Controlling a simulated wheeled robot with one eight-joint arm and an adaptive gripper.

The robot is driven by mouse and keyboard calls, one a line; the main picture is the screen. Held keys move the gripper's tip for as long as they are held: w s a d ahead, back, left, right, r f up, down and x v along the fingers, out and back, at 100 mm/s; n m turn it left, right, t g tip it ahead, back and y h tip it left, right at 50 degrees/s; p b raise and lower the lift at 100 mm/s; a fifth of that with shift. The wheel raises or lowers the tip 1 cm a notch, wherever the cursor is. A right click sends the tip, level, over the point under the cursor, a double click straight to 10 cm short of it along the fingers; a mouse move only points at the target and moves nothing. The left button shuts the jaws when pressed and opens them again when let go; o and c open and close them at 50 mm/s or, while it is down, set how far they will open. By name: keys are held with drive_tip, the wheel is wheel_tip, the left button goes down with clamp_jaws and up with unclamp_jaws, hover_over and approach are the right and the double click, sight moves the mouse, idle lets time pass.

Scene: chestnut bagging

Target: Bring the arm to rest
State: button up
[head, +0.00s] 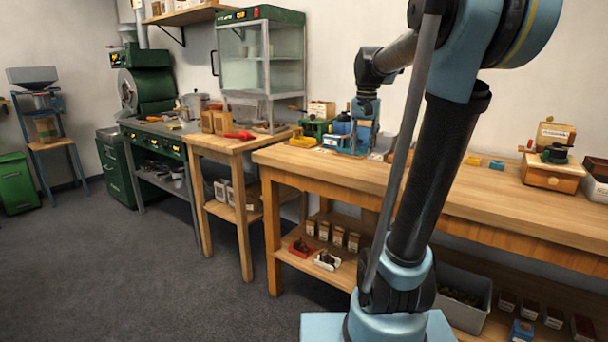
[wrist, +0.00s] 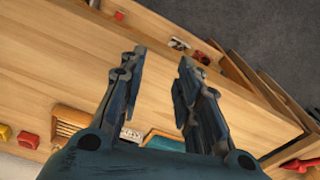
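My gripper (wrist: 160,62) is open in the wrist view, with its two dark blue-grey fingers spread apart. Nothing is between the fingers; bare wooden bench top (wrist: 170,35) shows behind the gap. In the head view my arm bends over and its wrist hangs down above the left part of the long wooden bench (head: 440,185). The fingers are hard to pick out there against blue items behind them.
Green and blue items (head: 315,127) stand at the bench's left back. A wooden box with a green top (head: 552,170) is at the right. The bench middle is mostly clear. A smaller table (head: 235,148) and glass cabinet (head: 262,60) stand left. Grey floor (head: 120,260) is open.

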drive_tip(key=s+f+n+t, duration=0.1)
drive_tip(key=s+f+n, duration=0.3)
drive_tip(key=s+f, duration=1.9)
drive_tip(key=shift+s, duration=0.65)
drive_tip(key=shift+w+f, duration=0.1)
drive_tip(key=shift+f, duration=0.05)
drive_tip(key=shift+w+f, duration=0.15)
drive_tip(key=shift+w, duration=0.25)
drive_tip(key=shift+o, duration=0.3)
drive_tip(key=shift+s+a, duration=0.1)
drive_tip(key=shift+s, duration=0.1)
